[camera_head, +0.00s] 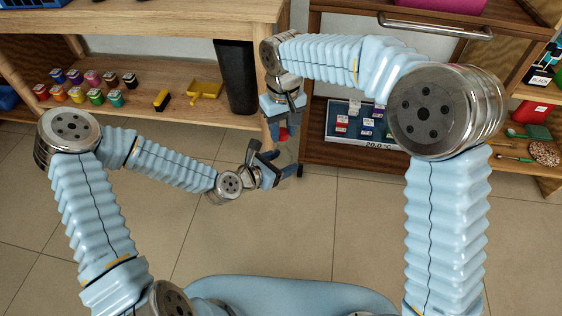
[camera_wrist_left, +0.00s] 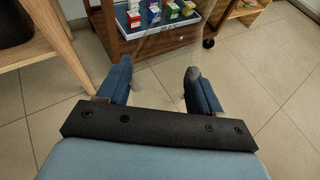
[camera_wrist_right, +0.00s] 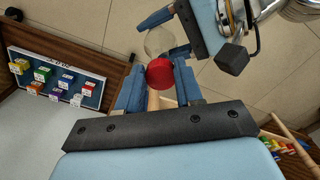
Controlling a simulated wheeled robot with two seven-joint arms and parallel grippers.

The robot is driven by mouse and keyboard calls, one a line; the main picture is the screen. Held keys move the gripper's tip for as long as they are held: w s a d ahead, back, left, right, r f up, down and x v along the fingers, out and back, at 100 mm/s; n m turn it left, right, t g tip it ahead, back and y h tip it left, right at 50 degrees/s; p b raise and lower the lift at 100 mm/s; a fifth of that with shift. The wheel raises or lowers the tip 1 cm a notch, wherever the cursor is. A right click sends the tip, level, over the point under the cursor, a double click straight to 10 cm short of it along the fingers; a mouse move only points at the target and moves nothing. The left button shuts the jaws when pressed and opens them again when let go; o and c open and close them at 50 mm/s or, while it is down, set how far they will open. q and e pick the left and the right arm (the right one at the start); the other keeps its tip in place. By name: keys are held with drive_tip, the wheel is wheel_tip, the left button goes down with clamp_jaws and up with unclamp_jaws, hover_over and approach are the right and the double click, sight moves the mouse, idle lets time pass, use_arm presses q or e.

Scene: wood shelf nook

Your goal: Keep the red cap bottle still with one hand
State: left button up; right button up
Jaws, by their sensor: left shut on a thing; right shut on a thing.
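The red cap bottle has a red cap (camera_wrist_right: 160,73) and a clear, see-through body (camera_wrist_right: 160,42) that is hard to make out. My left gripper (camera_head: 279,165) is shut around the clear body from the side. The body shows only faintly between its fingers (camera_wrist_left: 158,72) in the left wrist view. My right gripper (camera_head: 284,122) comes down from above, shut on the red cap, which also shows in the head view (camera_head: 284,133). The bottle is held in the air above the tiled floor, between the two grippers.
A wooden shelf (camera_head: 160,105) at the left back holds several small coloured boxes, yellow items and a black bin (camera_head: 236,78). A cart (camera_head: 315,150) at the back right carries a tray (camera_head: 365,141) of small boxes. The tiled floor below the grippers is clear.

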idle(0.7)
drive_tip(key=shift+f, duration=0.85)
drive_tip(key=shift+f, duration=0.6)
